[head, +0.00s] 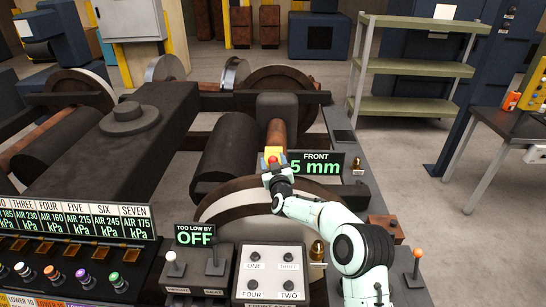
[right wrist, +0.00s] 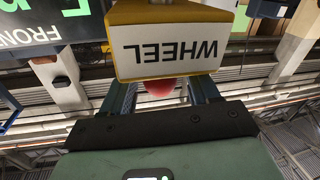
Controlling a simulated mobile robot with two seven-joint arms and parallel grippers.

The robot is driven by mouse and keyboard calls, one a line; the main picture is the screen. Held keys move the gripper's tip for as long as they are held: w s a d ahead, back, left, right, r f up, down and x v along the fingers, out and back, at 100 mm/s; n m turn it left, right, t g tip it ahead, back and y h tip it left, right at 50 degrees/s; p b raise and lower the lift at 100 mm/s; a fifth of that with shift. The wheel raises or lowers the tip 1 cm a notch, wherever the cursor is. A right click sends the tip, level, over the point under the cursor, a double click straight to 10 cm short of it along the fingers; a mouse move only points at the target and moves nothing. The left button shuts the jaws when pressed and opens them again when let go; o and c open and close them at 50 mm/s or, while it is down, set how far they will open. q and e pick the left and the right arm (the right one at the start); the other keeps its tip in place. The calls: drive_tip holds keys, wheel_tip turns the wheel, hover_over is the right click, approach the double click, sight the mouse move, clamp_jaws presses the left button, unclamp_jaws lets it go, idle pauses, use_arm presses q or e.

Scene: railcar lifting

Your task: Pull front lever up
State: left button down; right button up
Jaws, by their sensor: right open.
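Several levers stand on the near side of the machine; I cannot tell which one is the front lever. One with an orange knob (head: 418,254) stands upright at the right, apart from my arm. One with a white knob (head: 171,257) and one with a black handle (head: 214,244) stand on the near panel at lower left. My right gripper (head: 272,168) is open at a yellow box (head: 273,152) with a red knob. In the right wrist view the box reads "WHEEL", and the red knob (right wrist: 160,87) shows between my fingers; contact is unclear. My left gripper is not in view.
A "FRONT" display (head: 318,165) showing 5 mm stands just right of my gripper. A "TOO LOW BY" display (head: 195,235) reads OFF. A numbered panel (head: 269,272) lies below. Shelves (head: 415,67) and a table (head: 515,122) stand at right with clear floor between.

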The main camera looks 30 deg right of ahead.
drive_tip(key=shift+w+d, duration=0.15)
drive_tip(key=shift+w, duration=0.2)
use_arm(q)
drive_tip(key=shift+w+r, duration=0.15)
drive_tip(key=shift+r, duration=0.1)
